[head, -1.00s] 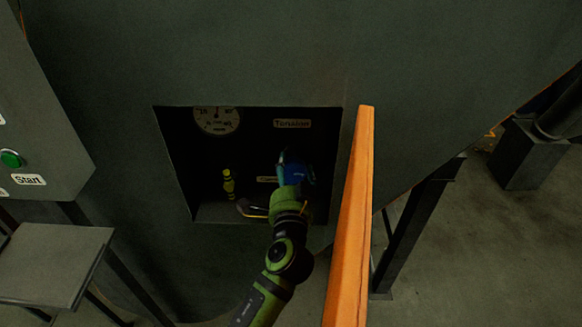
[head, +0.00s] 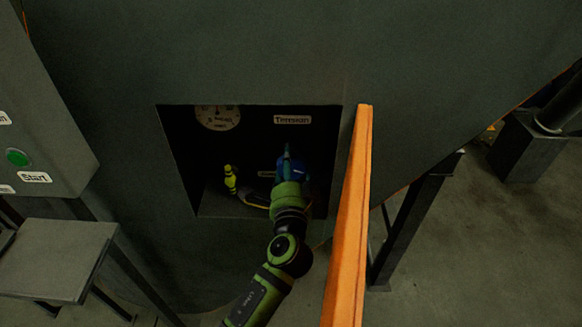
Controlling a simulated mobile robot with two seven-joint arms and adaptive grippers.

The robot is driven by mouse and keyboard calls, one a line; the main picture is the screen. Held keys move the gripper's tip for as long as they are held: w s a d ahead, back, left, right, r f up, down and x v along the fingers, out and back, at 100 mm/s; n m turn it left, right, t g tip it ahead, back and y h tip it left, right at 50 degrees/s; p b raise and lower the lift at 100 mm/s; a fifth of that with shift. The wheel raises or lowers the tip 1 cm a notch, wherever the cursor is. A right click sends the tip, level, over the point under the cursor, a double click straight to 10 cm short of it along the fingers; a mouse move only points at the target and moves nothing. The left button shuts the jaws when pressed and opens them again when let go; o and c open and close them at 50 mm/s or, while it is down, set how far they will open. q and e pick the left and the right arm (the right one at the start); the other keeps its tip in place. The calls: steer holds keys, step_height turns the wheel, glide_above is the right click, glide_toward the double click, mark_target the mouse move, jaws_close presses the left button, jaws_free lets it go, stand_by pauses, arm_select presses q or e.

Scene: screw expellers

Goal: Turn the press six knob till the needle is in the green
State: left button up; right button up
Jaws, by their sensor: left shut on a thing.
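A round white dial gauge (head: 218,118) sits at the upper left inside a dark recess (head: 180,150) in the grey machine wall. The recess edge cuts off its top, and I cannot make out the needle or a green zone. A label reading "Tension" (head: 292,120) is to its right. My left arm reaches up into the recess. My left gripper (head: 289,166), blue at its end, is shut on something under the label. The gripper hides what it holds, so I cannot see the knob itself. My right gripper is not in view.
A yellow-green object (head: 230,180) stands in the recess left of my gripper. An orange upright bar (head: 350,215) rises close to the right of my arm. A green button (head: 17,157) with a "Start" label and a grey platform (head: 55,260) are at the left.

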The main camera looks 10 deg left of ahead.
arm_select(q)
steer(key=o, duration=1)
steer(key=shift+w+d+r, duration=0.1)
steer(key=shift+d+r, duration=0.1)
steer(key=shift+r, duration=0.15)
steer(key=shift+o, duration=0.7)
steer(key=shift+f, duration=0.2)
steer(key=shift+s+f, duration=0.15)
steer(key=shift+s, duration=0.35)
steer(key=v, duration=1.1)
steer(key=shift+d, duration=0.1)
